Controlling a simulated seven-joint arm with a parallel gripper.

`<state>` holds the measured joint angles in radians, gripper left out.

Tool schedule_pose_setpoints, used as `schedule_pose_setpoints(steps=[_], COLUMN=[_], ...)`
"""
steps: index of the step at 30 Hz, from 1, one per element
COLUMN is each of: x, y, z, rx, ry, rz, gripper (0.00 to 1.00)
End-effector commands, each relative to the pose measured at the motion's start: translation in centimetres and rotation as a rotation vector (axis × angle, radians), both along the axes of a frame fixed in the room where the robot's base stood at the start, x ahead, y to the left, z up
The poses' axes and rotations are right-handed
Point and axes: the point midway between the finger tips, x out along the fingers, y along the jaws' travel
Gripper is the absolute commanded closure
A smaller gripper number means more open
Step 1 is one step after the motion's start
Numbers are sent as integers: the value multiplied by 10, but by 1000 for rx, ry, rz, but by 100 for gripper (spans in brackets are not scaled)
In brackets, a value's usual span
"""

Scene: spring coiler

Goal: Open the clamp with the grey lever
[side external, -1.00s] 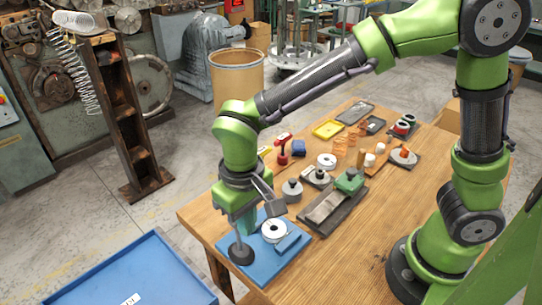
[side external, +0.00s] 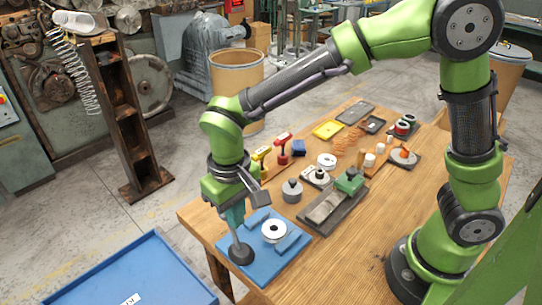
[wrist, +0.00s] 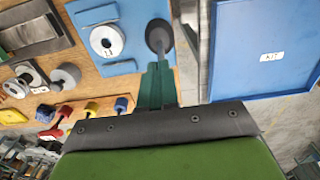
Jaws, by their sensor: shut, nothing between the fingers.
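A short upright grey lever (side external: 236,238) stands on a dark round base (side external: 242,255) at the front left corner of the blue plate (side external: 262,270). In the wrist view the dark round base (wrist: 159,28) and the grey lever (wrist: 157,44) lie just beyond my fingertips. My gripper (side external: 236,229) has teal fingers pointing down, shut and empty, at the top of the lever. It also shows in the wrist view (wrist: 157,66). I cannot tell whether the fingers touch the lever. A white ring (side external: 274,231) sits on the blue plate.
A red-handled tool (side external: 283,147) and a yellow-handled one (side external: 261,155) stand behind. A grey weight (side external: 292,191) and a green block on a dark plate (side external: 349,181) are to the right. A blue tray (side external: 130,275) lies lower, left of the wooden table.

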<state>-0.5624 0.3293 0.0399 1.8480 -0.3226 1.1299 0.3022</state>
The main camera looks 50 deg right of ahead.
Motion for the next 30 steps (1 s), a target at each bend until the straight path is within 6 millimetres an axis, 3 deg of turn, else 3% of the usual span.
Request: schedule_pose_setpoints(steps=[11,23,30], x=[2,-10,-10], y=[0,0,0], z=[-1,0,20], rx=[0,0,1], ry=[0,0,-2], rz=[0,0,1], gripper=[100,100,100])
